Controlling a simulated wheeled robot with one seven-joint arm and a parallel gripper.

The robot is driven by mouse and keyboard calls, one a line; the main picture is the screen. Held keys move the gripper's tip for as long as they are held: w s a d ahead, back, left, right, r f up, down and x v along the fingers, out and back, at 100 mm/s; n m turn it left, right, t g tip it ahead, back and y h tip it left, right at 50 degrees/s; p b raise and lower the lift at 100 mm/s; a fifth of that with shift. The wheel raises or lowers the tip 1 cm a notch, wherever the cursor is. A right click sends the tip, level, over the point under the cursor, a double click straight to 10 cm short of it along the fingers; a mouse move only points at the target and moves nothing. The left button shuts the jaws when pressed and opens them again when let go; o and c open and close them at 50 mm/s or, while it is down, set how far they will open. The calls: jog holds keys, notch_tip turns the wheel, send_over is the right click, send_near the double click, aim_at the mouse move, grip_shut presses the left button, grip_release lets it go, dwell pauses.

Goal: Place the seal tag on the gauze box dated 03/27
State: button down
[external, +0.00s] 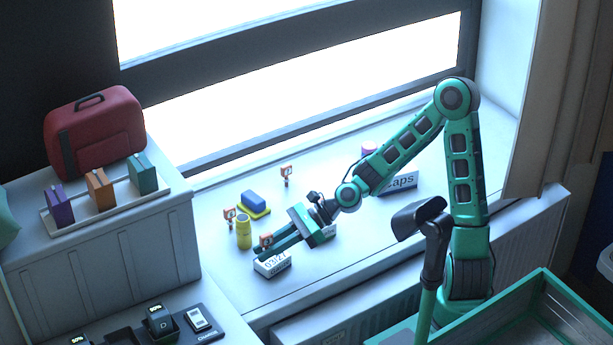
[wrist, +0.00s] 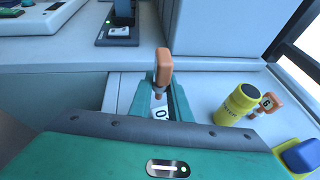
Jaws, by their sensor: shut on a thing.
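My gripper (external: 272,246) is shut on an orange seal tag (external: 266,239), held upright between the fingertips. In the wrist view the tag (wrist: 163,66) rises from between the two fingers (wrist: 160,95). The white gauze box marked 03/27 (external: 271,265) lies on the sill just below the fingertips. Part of its print shows between the fingers in the wrist view (wrist: 161,112). The fingers hide much of its top, and I cannot tell whether the tag touches it.
A yellow bottle (external: 244,233) and another orange tag (external: 229,215) stand close left of my gripper. A blue and yellow block (external: 254,202) and a further tag (external: 287,173) are behind. A "Caps" sign (external: 400,182) stands right. A white box edge (external: 330,230) shows behind my gripper.

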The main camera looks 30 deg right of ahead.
aim_at(268, 267)
jog(key=shift+f, duration=1.95)
jog(key=shift+f, duration=0.1)
jog(key=c, duration=1.7)
grip_release()
jog(key=shift+o, duration=0.2)
jog(key=shift+d+r, duration=0.25)
jog(key=shift+d, duration=0.3)
jog(key=v, duration=1.1)
